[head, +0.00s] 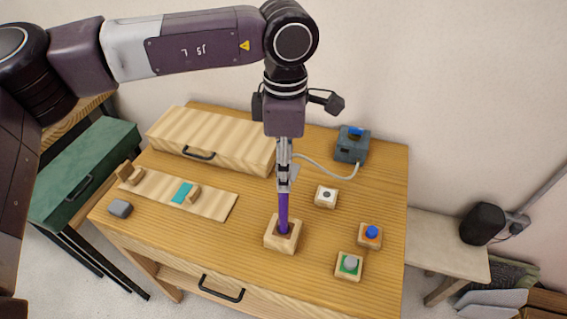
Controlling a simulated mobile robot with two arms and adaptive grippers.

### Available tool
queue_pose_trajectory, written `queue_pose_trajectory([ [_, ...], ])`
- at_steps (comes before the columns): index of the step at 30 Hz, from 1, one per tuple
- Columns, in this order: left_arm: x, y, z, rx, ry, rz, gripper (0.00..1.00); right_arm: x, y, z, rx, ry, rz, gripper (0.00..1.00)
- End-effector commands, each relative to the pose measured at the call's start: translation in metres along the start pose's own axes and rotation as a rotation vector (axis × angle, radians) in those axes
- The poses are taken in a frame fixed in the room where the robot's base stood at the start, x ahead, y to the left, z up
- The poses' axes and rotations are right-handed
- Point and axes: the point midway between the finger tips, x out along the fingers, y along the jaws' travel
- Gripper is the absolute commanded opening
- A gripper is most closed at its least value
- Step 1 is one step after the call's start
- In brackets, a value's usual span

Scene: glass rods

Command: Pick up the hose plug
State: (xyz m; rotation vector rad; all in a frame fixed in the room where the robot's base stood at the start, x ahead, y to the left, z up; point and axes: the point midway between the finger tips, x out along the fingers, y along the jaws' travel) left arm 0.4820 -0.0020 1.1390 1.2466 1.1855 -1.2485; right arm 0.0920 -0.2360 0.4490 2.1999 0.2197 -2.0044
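A pale hose (325,171) runs from a blue-grey box (351,147) at the back right of the table. It curves left and passes behind my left gripper. Its plug end cannot be made out there. My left gripper (284,187) points straight down over the middle of the table. Its fingers are close together around the top of an upright purple rod (283,213). The rod's lower end stands in the hole of a wooden block (282,240). My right gripper is out of view.
Small blocks with a white top (326,197), a blue knob (370,236) and a grey knob (349,265) stand at the right. A wooden drawer box (210,138), a board (216,203) and a grey lump (120,208) are at the left of the table (215,240).

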Motion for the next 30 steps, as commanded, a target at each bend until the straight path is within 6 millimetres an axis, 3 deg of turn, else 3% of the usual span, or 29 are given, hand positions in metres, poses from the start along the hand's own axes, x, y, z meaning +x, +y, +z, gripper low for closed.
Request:
queue_pose_trajectory([
  [5,0.001,0.0,0.0,0.0,0.0,0.0,0.41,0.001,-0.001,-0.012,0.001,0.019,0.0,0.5],
  [16,0.0,0.0,0.0,-0.001,0.0,0.001,0.01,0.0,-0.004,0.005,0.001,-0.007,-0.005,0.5],
  [30,-0.01,0.001,0.0,-0.001,0.0,0.004,0.0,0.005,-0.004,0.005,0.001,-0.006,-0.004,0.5],
])
